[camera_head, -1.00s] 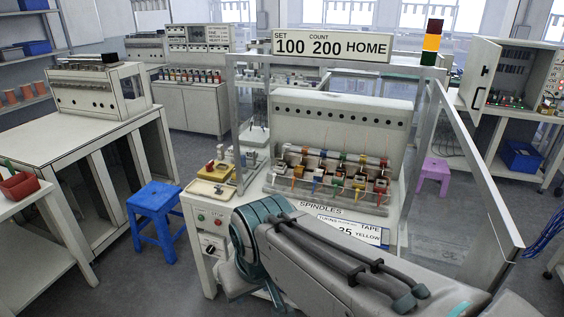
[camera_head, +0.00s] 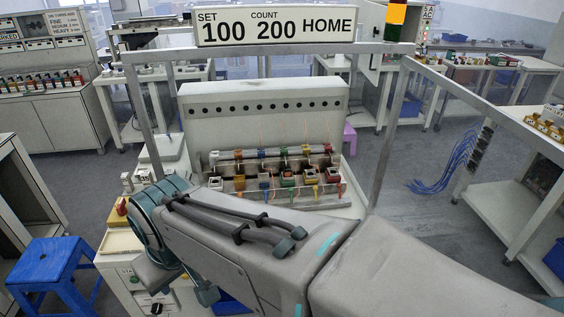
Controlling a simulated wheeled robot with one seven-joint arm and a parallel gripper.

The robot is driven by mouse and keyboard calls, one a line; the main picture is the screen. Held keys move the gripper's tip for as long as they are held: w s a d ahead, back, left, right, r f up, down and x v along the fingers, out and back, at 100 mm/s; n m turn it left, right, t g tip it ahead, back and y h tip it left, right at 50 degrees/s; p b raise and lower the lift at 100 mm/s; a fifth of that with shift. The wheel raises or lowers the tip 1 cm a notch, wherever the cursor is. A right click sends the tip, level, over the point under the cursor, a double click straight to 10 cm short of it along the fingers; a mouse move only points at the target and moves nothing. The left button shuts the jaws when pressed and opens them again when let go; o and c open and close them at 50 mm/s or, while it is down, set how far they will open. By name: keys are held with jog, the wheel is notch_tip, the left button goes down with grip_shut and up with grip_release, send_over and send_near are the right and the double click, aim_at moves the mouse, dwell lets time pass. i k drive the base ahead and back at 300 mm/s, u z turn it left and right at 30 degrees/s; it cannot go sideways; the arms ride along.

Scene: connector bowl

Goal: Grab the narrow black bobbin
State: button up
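The winding machine (camera_head: 262,100) stands ahead, with a row of small coloured bobbins on its spindle rack (camera_head: 322,200). Blue, yellow, green, orange and red pieces show there, with dark parts between them. They are too small for me to single out a narrow black bobbin. My arm (camera_head: 240,240) reaches in from the lower right across the machine's front and bends at the left. My gripper's fingers are not visible. The arm hides the front of the machine's table.
A metal frame (camera_head: 389,135) stands around the machine, with a rail running to the right. A sign (camera_head: 275,27) and a signal lamp (camera_head: 397,14) are on top. A blue stool (camera_head: 52,270) is at the lower left. Open floor (camera_head: 410,215) lies to the right.

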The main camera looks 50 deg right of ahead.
aim_at(287, 170)
jog(key=z, duration=0.7)
jog(key=i, duration=0.85)
jog(key=z, duration=0.75)
